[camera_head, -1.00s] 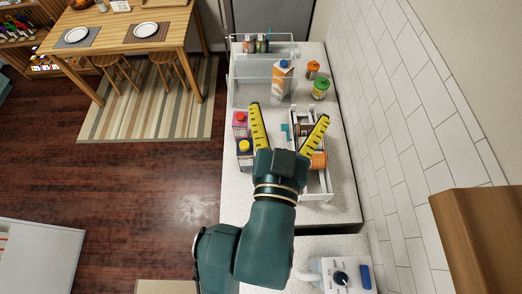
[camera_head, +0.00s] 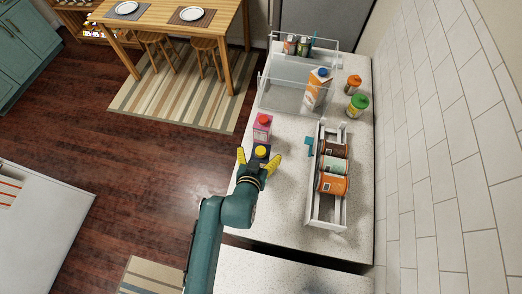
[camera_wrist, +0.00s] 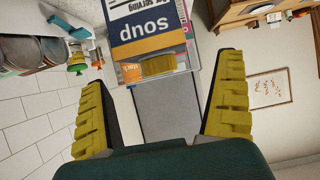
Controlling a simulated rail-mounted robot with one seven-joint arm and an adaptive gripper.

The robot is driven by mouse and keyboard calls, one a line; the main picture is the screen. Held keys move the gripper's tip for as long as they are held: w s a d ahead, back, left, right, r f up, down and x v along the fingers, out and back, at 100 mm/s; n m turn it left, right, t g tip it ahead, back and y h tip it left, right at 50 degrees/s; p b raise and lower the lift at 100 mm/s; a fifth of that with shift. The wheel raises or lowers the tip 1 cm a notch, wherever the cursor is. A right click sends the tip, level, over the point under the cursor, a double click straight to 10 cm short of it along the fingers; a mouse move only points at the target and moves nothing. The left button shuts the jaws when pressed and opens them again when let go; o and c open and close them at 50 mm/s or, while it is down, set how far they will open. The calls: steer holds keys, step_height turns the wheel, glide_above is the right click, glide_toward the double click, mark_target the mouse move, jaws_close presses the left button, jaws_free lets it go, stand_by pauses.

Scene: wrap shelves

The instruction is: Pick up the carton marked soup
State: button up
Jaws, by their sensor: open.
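The soup carton (camera_head: 262,152) is dark blue with a yellow cap and stands on the counter's left edge. In the wrist view its blue label (camera_wrist: 150,35) reads "soup" upside down, with the yellow cap below it. My gripper (camera_head: 258,161) is open, its yellow fingers spread on either side of the carton in the head view. In the wrist view my gripper (camera_wrist: 163,78) has the carton ahead, between the finger directions, with no visible contact. The carton's lower part is largely hidden in the head view.
A pink carton (camera_head: 262,130) with a red cap stands just behind the soup carton. A white rack (camera_head: 311,205) with several cans lies to the right. Behind are a clear bin (camera_head: 280,97), an orange-white carton (camera_head: 317,90) and jars with orange (camera_head: 354,80) and green (camera_head: 360,100) lids.

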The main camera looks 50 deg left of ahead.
mark_target(262, 147)
steer(key=shift+x, duration=2.7)
